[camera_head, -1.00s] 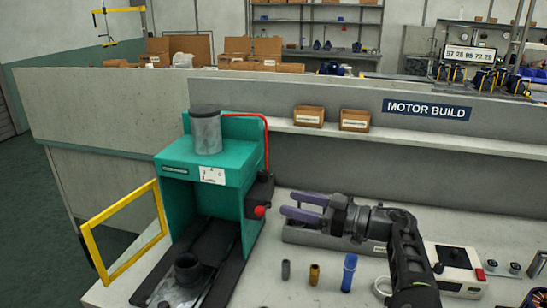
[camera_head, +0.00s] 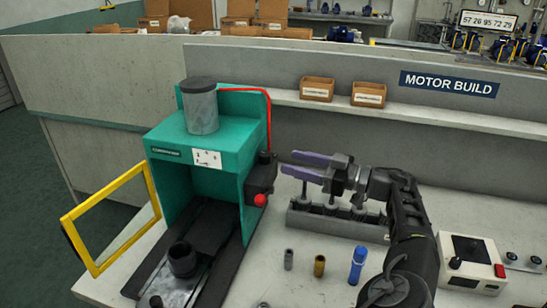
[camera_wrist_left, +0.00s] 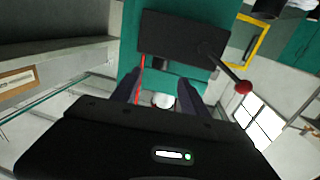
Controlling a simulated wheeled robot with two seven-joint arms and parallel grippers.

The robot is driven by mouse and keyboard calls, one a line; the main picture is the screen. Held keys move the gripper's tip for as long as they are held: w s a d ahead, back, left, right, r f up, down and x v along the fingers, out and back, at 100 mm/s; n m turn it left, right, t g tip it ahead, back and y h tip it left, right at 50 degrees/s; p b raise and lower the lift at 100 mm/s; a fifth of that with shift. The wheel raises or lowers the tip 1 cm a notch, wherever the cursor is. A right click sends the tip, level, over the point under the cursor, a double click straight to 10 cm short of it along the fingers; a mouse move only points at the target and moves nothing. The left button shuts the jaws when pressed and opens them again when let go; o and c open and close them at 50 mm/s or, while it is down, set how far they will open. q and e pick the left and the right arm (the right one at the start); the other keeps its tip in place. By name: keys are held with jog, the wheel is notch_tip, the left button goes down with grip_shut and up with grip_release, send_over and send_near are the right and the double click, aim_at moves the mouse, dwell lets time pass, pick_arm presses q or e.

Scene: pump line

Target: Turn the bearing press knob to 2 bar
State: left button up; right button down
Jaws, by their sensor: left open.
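The green bearing press (camera_head: 240,150) stands on the bench left of centre in the head view, with a clear cylinder (camera_head: 202,107) and a red hose on top. On its right side are a black box (camera_head: 262,176) and a red ball (camera_head: 260,199). A small dark part (camera_head: 265,156) sits on top of the box. My left gripper (camera_head: 292,162) is open and empty, just right of this part and apart from it. In the left wrist view, a pale round part (camera_wrist_left: 163,100) shows between the spread fingers (camera_wrist_left: 160,82). The pressure reading is not legible.
A grey rack (camera_head: 335,222) stands below my left gripper. Several small cylinders, including a blue one (camera_head: 358,265), stand in front. A control box (camera_head: 470,262) is at right. A yellow guard frame (camera_head: 112,222) swings out left of the press.

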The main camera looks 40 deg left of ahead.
aim_at(273, 164)
pick_arm(q)
jog(key=a, duration=0.4)
jog(key=s+a, duration=0.1)
jog(key=a, duration=0.1)
jog(key=shift+s+a, duration=0.1)
jog(key=shift+a, duration=0.25)
jog(key=shift+c, duration=0.4)
grip_shut()
